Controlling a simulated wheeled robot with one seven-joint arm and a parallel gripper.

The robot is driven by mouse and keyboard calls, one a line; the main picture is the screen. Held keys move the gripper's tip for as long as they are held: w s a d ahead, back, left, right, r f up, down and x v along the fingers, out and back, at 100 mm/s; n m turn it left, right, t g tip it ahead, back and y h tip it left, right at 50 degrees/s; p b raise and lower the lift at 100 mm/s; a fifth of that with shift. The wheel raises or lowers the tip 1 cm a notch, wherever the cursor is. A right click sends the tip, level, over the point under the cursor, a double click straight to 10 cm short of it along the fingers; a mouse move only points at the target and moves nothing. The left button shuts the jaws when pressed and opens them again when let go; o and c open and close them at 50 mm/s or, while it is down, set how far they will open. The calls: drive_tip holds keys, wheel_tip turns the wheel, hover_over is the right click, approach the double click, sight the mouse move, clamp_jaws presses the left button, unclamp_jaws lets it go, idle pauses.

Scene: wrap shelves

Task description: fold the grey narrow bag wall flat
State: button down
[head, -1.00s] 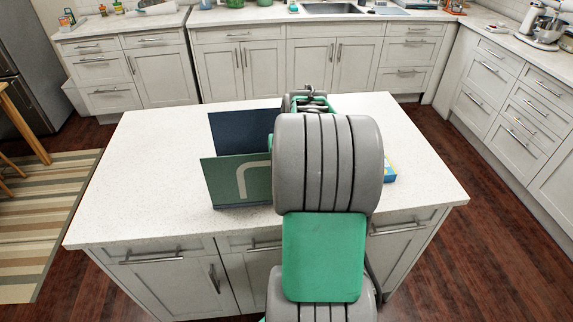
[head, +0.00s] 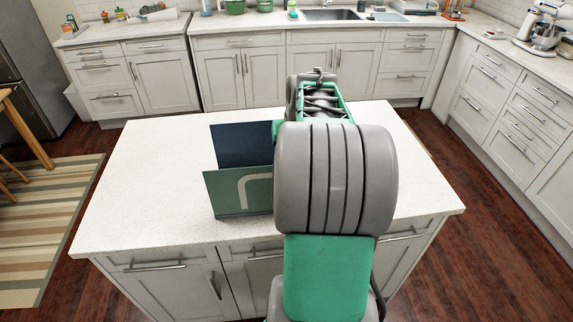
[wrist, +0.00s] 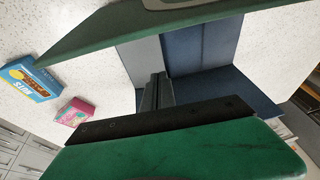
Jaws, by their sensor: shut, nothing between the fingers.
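The bag stands on the white island worktop. Its green printed wall (head: 222,190) and dark blue wall (head: 240,145) are upright in the head view. In the wrist view, the grey narrow wall (wrist: 138,58) stands between the green wall (wrist: 125,30) and the dark blue wall (wrist: 205,45). It looks upright, not flat. My gripper (wrist: 157,88) is shut and empty, with its fingertips in front of the grey wall's lower part. I cannot tell whether they touch it. In the head view my arm hides the gripper and the bag's right side.
A blue box (wrist: 30,78) and a pink box (wrist: 75,112) lie on the worktop left of the bag in the wrist view. The worktop (head: 140,190) left of the bag is clear in the head view. Counters with drawers line the back and right.

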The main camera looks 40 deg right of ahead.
drive_tip(key=d+v, duration=0.1)
drive_tip(key=v, duration=0.6)
drive_tip(key=d+f+m+g+y+p, duration=0.1)
drive_tip(key=d+f+y+p, duration=0.1)
drive_tip(key=d+f+p, duration=0.3)
drive_tip(key=w+a+f+m+b, duration=0.1)
drive_tip(key=f+m, duration=0.2)
drive_tip(key=m, duration=0.2)
drive_tip(key=w+a+f+m+b, duration=0.1)
drive_tip(key=a+f+m, duration=0.1)
drive_tip(key=f+m, duration=0.2)
drive_tip(key=w+a+f+m+g+y+b, duration=0.1)
drive_tip(key=f+m, duration=0.3)
drive_tip(key=m, duration=0.4)
drive_tip(key=shift+w+a, duration=0.2)
drive_tip(key=shift+a, duration=0.3)
drive_tip(key=shift+r, duration=0.1)
